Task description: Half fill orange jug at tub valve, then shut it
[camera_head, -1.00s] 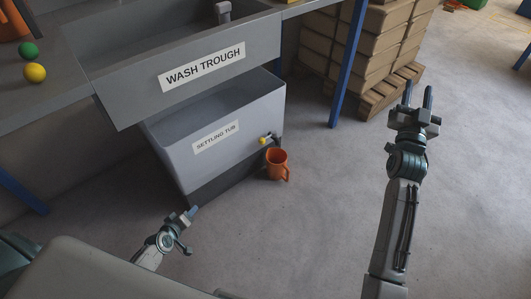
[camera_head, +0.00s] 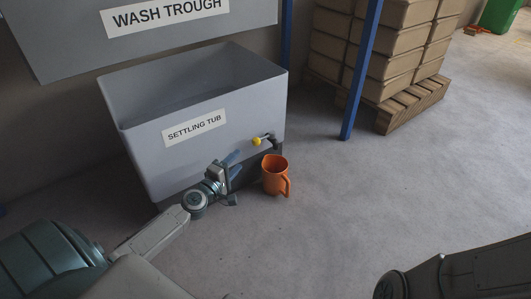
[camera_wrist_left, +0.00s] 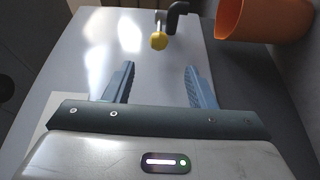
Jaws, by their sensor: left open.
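The grey settling tub (camera_head: 150,157) stands below the wash trough in the head view. A valve with a yellow knob (camera_head: 256,142) sticks out near the right end of its front, with a dark spout beside it. The orange jug (camera_head: 274,178) stands upright on the floor by the spout, its handle to the right. My left gripper (camera_head: 235,165) is open and empty, in front of the tub, left of the jug and below the knob. In the left wrist view its fingers (camera_wrist_left: 158,85) point toward the yellow knob (camera_wrist_left: 158,41), apart from it; the orange jug (camera_wrist_left: 262,18) is at upper right.
The wash trough (camera_head: 60,40) hangs over the tub's back. A blue post (camera_head: 362,75) and a pallet (camera_head: 413,104) of stacked boxes stand to the right. The floor right of the jug is clear. My right arm (camera_head: 460,270) shows at lower right, its gripper out of view.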

